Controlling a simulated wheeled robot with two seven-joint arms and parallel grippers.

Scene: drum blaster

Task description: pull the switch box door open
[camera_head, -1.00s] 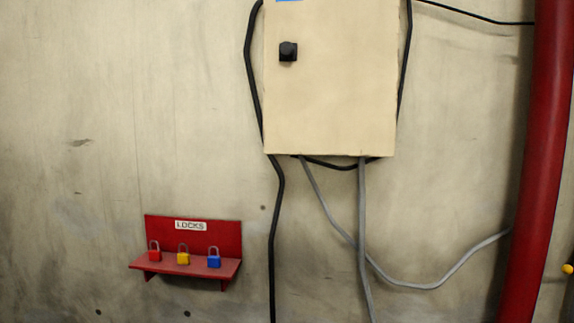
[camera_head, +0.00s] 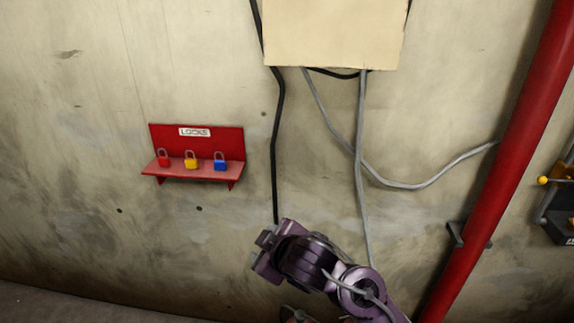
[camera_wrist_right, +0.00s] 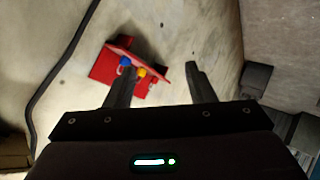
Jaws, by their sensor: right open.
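The switch box (camera_head: 333,35) is beige and hangs on the wall at the top of the head view. Only its lower part shows, and its black knob is out of frame. The door looks flat, but I cannot tell from this part whether it is shut. My right gripper (camera_head: 266,255) is well below the box, in front of the wall and apart from it. In the right wrist view my right gripper (camera_wrist_right: 159,68) has its two fingers spread with nothing held between them. My left gripper is not in view.
A red shelf (camera_head: 205,144) labelled LOCKS carries a red, a yellow and a blue padlock; it also shows beyond the fingers in the wrist view (camera_wrist_right: 103,66). Black (camera_head: 277,150) and grey (camera_head: 361,150) cables hang below the box. A red pipe (camera_head: 510,150) runs at the right.

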